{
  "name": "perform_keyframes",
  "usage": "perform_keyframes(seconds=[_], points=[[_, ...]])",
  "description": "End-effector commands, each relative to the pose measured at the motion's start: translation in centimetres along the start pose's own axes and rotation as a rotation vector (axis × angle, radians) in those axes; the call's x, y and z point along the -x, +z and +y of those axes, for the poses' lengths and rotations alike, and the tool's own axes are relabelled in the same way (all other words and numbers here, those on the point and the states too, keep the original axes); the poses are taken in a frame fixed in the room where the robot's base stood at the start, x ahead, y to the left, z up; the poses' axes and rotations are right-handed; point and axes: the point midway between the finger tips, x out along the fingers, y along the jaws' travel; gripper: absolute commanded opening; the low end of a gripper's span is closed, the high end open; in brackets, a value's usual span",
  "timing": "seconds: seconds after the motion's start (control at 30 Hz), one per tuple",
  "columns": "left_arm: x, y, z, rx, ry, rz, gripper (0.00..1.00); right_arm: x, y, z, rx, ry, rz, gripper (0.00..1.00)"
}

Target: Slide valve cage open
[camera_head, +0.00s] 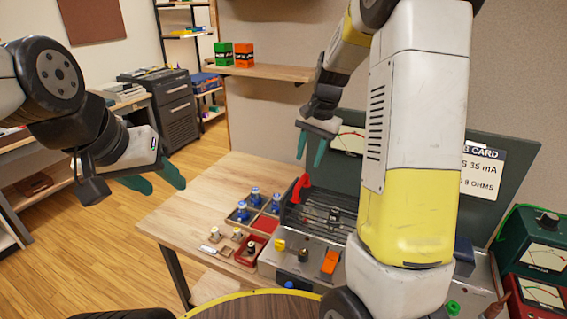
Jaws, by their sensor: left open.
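The valve cage (322,217), a dark barred frame with a red handle (300,187) at its left end, sits on top of the grey amp chassis (300,258) on the bench. Its right part is hidden behind my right arm. My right gripper (311,153) hangs above and behind the red handle in the picture, with its two teal fingers pointing down, apart and empty. My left gripper (160,181) is out at the left, away from the bench top, with teal fingers apart and nothing between them.
The wooden bench (195,205) has free room at its left. A sectioned tray (240,217) with several blue-topped valves and a red tray (250,250) stand left of the amp. A green meter box (540,245) stands at the right. A shelf (265,73) is on the wall.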

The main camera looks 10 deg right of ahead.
Motion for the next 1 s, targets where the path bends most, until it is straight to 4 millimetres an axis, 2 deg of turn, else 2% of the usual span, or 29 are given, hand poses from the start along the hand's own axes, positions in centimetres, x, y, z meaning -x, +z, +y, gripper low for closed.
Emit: perform_keyframes(seconds=[0.2, 0.4, 0.53, 0.77, 0.8, 1.0], points=[[0.0, 0.0, 0.0, 0.000, 0.000, 0.000, 0.47, -3.6, 0.1, 0.1, 0.000, 0.002, -0.003, 0.38], [0.0, 0.0, 0.0, 0.000, 0.000, 0.000, 0.47, -6.1, 0.1, 0.0, 0.001, 0.001, -0.002, 0.38], [0.0, 0.0, 0.0, 0.000, 0.000, 0.000, 0.47, -6.8, 0.1, 0.0, 0.002, 0.000, 0.000, 0.38], [0.0, 0.0, 0.0, 0.000, 0.000, 0.000, 0.47, -7.0, 0.1, 0.0, 0.002, -0.001, 0.001, 0.38], [0.0, 0.0, 0.0, 0.000, 0.000, 0.000, 0.47, -6.9, 0.1, 0.0, 0.002, -0.001, 0.001, 0.36], [0.0, 0.0, 0.0, 0.000, 0.000, 0.000, 0.47, -6.9, 0.1, 0.0, 0.002, -0.001, 0.001, 0.00]])
